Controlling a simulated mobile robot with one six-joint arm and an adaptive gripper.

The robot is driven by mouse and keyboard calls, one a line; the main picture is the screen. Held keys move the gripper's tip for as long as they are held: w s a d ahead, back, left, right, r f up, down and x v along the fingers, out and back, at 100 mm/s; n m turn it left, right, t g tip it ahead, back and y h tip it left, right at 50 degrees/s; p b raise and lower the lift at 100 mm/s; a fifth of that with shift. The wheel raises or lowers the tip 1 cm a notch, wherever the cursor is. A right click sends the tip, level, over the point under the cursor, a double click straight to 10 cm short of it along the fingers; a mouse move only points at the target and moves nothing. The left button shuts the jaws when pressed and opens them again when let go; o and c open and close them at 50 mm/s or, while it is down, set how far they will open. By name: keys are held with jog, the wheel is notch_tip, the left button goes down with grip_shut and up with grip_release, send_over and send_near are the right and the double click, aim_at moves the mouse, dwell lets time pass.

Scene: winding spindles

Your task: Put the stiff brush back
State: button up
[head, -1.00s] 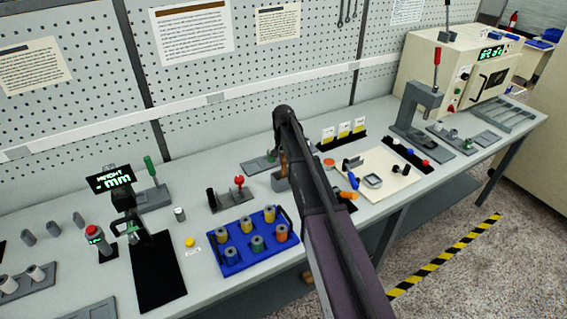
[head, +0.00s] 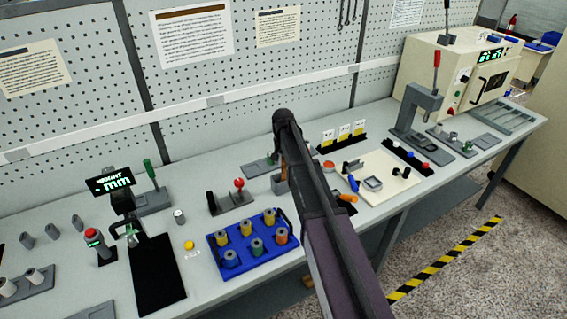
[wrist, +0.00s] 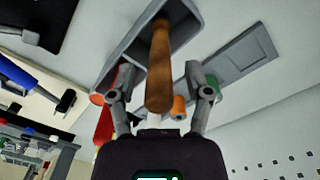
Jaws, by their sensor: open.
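The stiff brush shows as a brown wooden handle (wrist: 160,62) in the wrist view, standing out of a grey open-topped holder (wrist: 128,45). Its bristle end is hidden inside the holder. My gripper (wrist: 161,93) is open, with one finger on each side of the handle; gaps show between the fingers and the wood. In the head view, part of the handle (head: 284,172) and the holder (head: 279,186) show beside my arm, which hides the gripper.
A blue tray (head: 214,242) with several spools stands left of my arm. A pale board (head: 393,187) with small tools lies to the right. A red-knobbed fixture (head: 239,184) stands left of the holder. A grey recessed plate (wrist: 234,62) lies beside the holder.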

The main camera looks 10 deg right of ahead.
jog(key=shift+r, duration=0.2)
notch_tip(320, 180, up, 12)
jog(key=p, duration=1.2)
jog(key=shift+w, duration=0.1)
dwell(0.6)
jog(key=s+n, duration=0.5)
jog(key=s, duration=2.4)
jog(key=shift+s, duration=0.15)
jog(key=shift+d+f, duration=0.1)
jog(key=shift+f, duration=0.05)
notch_tip(320, 180, down, 11)
jog(key=b, duration=1)
jog(key=shift+b, duration=0.4)
